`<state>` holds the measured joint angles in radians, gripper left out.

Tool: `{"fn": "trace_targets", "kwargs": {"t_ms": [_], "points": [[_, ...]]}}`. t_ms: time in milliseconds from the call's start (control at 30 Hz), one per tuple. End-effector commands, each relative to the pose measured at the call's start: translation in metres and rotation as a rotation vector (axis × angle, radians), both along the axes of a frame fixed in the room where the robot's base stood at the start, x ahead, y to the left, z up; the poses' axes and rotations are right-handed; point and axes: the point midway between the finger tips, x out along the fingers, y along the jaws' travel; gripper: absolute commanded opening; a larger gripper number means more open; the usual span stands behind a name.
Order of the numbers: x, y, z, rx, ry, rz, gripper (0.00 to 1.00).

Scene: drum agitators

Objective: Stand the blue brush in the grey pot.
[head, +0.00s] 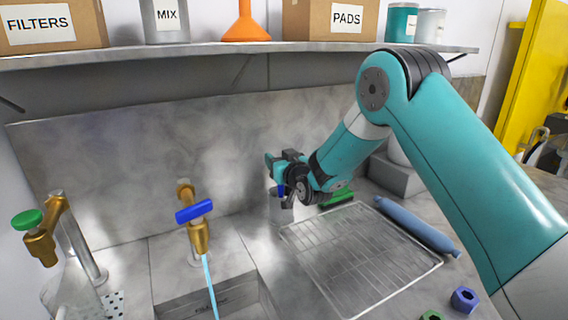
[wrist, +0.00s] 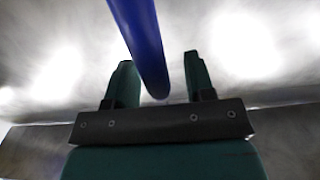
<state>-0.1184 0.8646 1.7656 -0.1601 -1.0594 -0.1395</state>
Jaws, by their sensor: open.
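My gripper (head: 279,160) is in the middle of the head view, above the back of the counter. In the wrist view my gripper (wrist: 158,62) has its two teal fingers apart. The blue brush's handle (wrist: 141,42) runs down between them, with gaps showing on both sides near its end. In the head view a small piece of the blue brush (head: 281,190) shows just below the fingers. A pale grey pot (head: 280,211) stands below, partly hidden by my gripper. The brush seems to be upright at the pot, but its lower end is hidden.
A wire rack (head: 350,254) lies right of the pot, with a green object (head: 338,197) behind it and a blue-grey cylinder (head: 418,225) along its right. A blue-handled tap (head: 195,220) runs water into the sink at left. A loaded shelf (head: 225,50) hangs above.

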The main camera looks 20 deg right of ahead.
Motion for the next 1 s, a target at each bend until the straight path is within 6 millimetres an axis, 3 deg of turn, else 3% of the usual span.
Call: {"fn": "trace_targets", "kwargs": {"t_ms": [167, 700, 1000], "points": [[-0.017, -0.004, -0.002, 0.0, 0.0, 0.0, 0.49], [-0.139, -0.029, -0.007, 0.001, -0.003, -0.002, 0.49], [-0.168, -0.034, -0.003, 0.0, -0.001, -0.001, 0.49]]}}
